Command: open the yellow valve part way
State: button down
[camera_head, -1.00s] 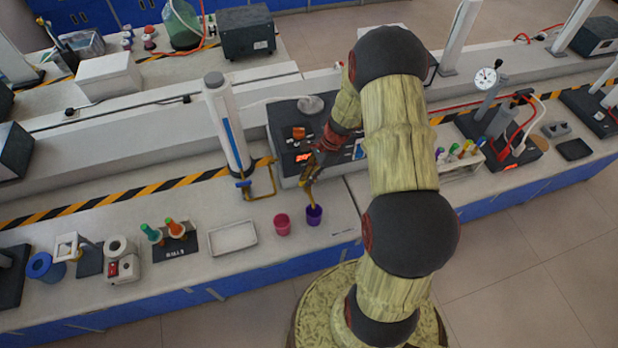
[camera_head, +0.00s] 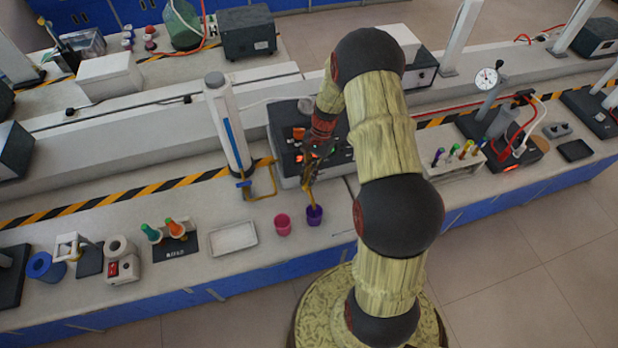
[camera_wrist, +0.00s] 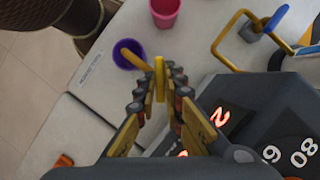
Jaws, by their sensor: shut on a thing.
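The yellow valve (camera_wrist: 160,78) shows in the wrist view as a thin yellow handle, seen nearly edge-on. My gripper (camera_wrist: 158,85) has its fingers on either side of the handle and is shut on it. A yellow spout (camera_wrist: 131,55) reaches from there to the purple cup (camera_wrist: 128,53). In the head view, my gripper (camera_head: 310,170) is at the front of the dark box, above the purple cup (camera_head: 314,215). The yellow spout (camera_head: 310,194) points down into that cup. The valve handle is hidden there by my gripper, and how far it is turned cannot be told.
A pink cup (camera_head: 283,224) stands left of the purple one. A bent yellow pipe with a blue handle (camera_head: 262,180) is close by on the left. The dark box (camera_head: 283,125) with lit digits stands behind. A white tray (camera_head: 234,238) lies further left.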

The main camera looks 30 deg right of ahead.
jog(key=shift+w+n, duration=0.1)
jog(key=shift+n, duration=0.5)
jog(key=c, duration=1.9)
grip_release()
jog(key=shift+r, duration=0.1)
jog(key=v, duration=1.1)
jog(key=shift+w+r, duration=0.25)
jog(key=shift+r, duration=0.15)
